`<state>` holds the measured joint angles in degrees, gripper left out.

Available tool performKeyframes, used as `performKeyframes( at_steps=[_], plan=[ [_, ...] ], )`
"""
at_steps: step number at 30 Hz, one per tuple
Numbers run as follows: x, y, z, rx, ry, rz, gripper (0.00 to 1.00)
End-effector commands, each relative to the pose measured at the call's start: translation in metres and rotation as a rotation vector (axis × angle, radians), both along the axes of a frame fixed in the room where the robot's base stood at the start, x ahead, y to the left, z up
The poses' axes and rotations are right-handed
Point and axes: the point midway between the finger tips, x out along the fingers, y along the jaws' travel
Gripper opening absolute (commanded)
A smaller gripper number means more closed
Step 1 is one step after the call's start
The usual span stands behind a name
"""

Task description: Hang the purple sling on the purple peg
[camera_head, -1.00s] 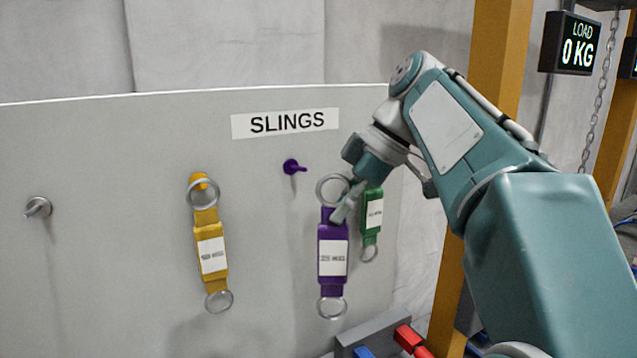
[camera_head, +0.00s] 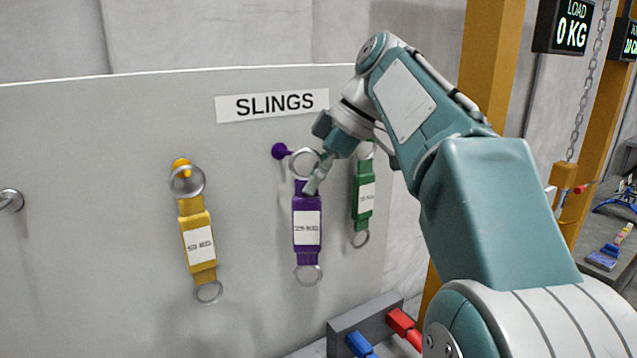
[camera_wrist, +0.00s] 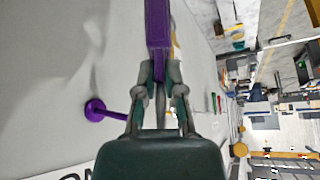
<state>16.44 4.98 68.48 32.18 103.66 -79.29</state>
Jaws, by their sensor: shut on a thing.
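The purple sling (camera_head: 307,215) hangs upright from my gripper (camera_head: 312,182), which is shut on its upper end just below the top ring (camera_head: 304,164). The purple peg (camera_head: 281,151) sticks out of the white board just left of the top ring.
A yellow sling (camera_head: 197,240) hangs on a yellow peg (camera_head: 181,168) to the left. A green sling (camera_head: 363,195) hangs close to the right of the purple one. A bare grey peg (camera_head: 11,200) is at the far left. A grey box with red and blue handles (camera_head: 345,325) stands below.

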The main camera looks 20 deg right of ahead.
Motion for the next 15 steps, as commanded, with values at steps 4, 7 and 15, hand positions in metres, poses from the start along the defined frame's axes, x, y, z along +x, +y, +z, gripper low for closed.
performKeyframes(
  at_steps=[4,7,15],
  plan=[
    [0.008,0.002,-0.001,0.000,0.000,0.001,0.00],
    [0.013,0.003,-0.001,0.000,0.000,0.001,0.00],
    [0.027,0.005,-0.003,0.000,0.000,0.001,0.00]
  ],
)
